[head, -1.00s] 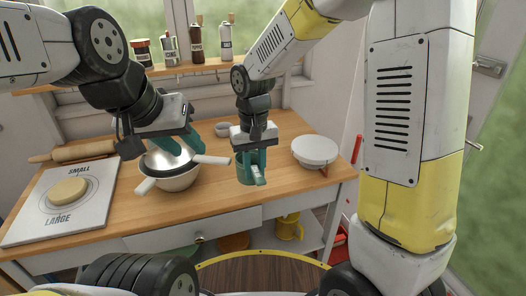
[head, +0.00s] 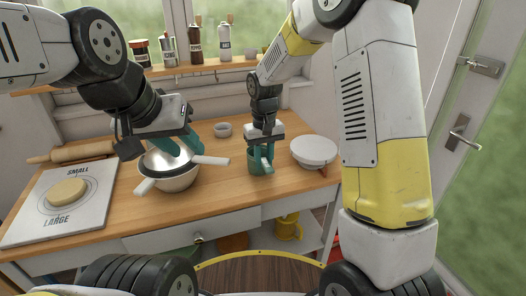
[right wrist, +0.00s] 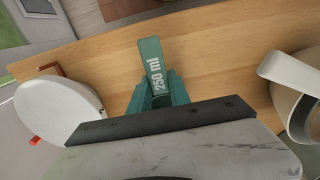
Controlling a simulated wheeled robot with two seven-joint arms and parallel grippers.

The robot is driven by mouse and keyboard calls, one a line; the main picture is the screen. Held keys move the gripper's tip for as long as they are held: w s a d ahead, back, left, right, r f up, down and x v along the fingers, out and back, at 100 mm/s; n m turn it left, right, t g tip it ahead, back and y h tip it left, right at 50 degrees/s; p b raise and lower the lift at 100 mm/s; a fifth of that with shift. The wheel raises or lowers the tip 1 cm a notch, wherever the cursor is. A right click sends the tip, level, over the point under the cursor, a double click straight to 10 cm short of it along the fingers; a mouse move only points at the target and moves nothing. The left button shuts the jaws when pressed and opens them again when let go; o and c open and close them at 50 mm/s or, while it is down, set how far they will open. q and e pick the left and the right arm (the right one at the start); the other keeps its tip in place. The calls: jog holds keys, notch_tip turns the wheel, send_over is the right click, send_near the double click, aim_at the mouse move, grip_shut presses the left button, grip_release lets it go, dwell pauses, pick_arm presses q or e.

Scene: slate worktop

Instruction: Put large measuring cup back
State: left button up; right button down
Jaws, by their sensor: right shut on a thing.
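The green measuring cup (head: 256,166) is in my right gripper (head: 262,152). In the right wrist view its handle (right wrist: 155,63) reads "250 ml" and points away from the gripper. My right gripper is shut on the cup, over the wooden table between the pale bowl and the white round scale-like object; the gap below it is unclear. My left gripper (head: 180,147) is at the pale bowl (head: 178,183), over a metal sieve-like piece with white handles (head: 209,160). Its green fingers partly hide the piece, and its grip is unclear.
The white round object (head: 313,150) is right of the cup. A small white dish (head: 222,130) is behind it. A board (head: 60,205) with dough and a rolling pin (head: 75,151) are at left. Jars and bottles (head: 196,43) stand on the back shelf. A yellow mug (head: 290,226) is below.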

jog(key=shift+f, duration=0.1)
jog(key=c, duration=1.2)
grip_release()
notch_tip(320, 180, up, 12)
jog(key=s+d+r+m+t+y, duration=0.1)
jog(key=s+d+r+t, duration=0.1)
jog(key=s+d+r, duration=0.55)
jog(key=s+d+m+t+y, duration=0.1)
jog(key=s+d+t, duration=0.3)
jog(key=s, duration=1)
jog(key=shift+s+d+r+m, duration=0.15)
jog(key=shift+d+r+m, duration=0.1)
jog(key=shift+d+m, duration=0.3)
